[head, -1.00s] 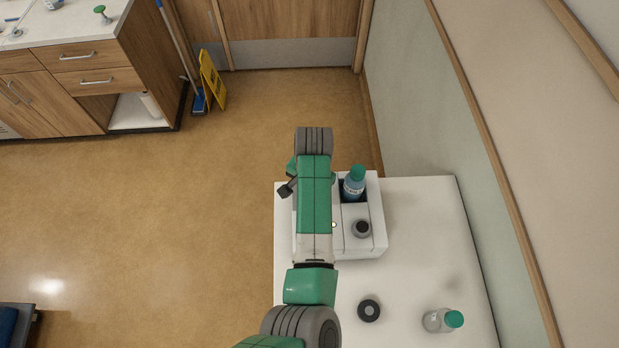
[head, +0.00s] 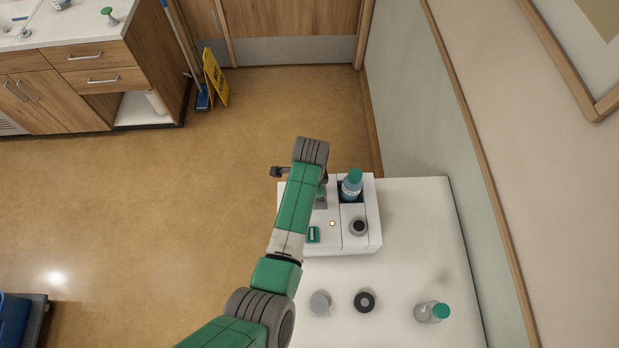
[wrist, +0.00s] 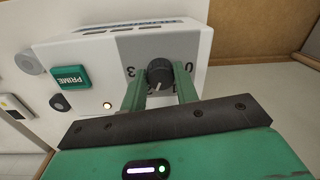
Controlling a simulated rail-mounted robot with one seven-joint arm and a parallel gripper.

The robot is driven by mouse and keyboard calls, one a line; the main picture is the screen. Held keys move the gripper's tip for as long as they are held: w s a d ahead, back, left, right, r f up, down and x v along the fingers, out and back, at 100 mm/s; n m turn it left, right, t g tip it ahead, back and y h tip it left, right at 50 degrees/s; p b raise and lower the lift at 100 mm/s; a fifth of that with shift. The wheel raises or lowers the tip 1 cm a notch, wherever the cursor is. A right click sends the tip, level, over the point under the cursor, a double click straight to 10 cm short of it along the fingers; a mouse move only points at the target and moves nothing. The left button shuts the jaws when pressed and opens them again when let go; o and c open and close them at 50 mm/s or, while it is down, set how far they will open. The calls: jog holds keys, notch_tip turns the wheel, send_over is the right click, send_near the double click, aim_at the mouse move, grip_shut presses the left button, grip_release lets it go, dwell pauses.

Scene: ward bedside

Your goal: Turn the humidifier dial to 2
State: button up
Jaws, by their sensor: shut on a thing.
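The dial's white pointer line faces down in the wrist view, tilted slightly left. A 3 shows left of the dial and a 0 to the right; the numerals between are largely hidden by the fingers. In the head view the white unit (head: 326,244) is partly covered by my arm, which hides the dial.
A grey disc (head: 319,303), a black ring-like disc (head: 364,301) and a clear green-capped bottle (head: 431,312) are on the white table (head: 415,240).

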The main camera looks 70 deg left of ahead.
jog(key=shift+r+m, duration=0.1)
jog(key=shift+m, duration=0.5)
jog(key=o, duration=1)
notch_tip(320, 180, up, 8)
jog(key=shift+d+f, duration=0.1)
jog(key=shift+d, duration=0.05)
